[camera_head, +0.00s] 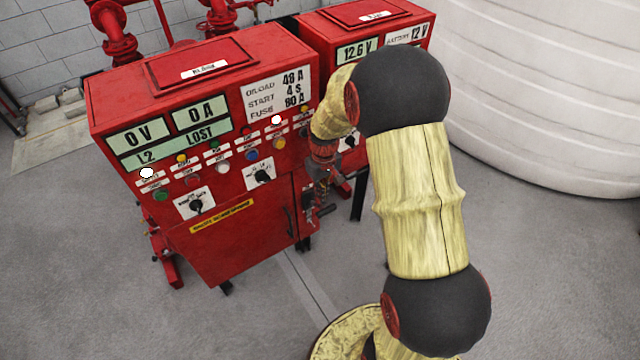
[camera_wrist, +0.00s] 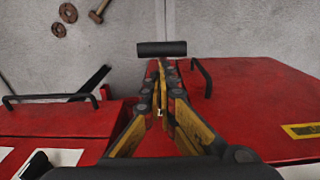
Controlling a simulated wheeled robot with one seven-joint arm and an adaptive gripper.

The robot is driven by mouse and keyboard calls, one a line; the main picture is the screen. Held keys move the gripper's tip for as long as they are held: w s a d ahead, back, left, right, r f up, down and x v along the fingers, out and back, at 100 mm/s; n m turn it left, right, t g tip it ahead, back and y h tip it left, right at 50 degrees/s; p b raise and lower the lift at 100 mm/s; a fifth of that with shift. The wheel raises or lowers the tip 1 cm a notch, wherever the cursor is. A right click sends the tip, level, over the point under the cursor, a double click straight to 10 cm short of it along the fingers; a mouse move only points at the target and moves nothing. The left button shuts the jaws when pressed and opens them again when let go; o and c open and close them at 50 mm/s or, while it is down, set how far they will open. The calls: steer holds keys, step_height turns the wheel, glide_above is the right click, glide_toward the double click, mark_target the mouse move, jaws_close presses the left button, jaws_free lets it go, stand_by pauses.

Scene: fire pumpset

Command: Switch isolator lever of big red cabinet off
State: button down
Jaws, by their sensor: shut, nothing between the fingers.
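The big red cabinet (camera_head: 240,235) stands left of centre in the head view, with displays reading 0 V, 0 A and "L2 LOST". The isolator lever (camera_head: 326,210) looks like a short dark handle low at its right edge. In the wrist view, a dark horizontal bar (camera_wrist: 162,48), apparently the lever's handle, lies just beyond my fingertips. My gripper (camera_wrist: 160,78) is shut and empty, close to the bar; I cannot tell whether it touches it. In the head view my gripper (camera_head: 325,178) is small and partly blends with the red parts beside the cabinet.
A smaller red cabinet (camera_head: 375,28) stands behind to the right, partly hidden by my arm. A large white tank (camera_head: 550,90) fills the right background. Black door handles (camera_wrist: 203,78) stick out near my gripper. The grey floor (camera_head: 550,270) in front is open.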

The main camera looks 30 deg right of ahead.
steer(key=shift+s+f, duration=0.3)
steer(key=shift+f, duration=0.15)
steer(key=shift+s+f+t+b, duration=0.35)
steer(key=shift+s+t+b, duration=0.05)
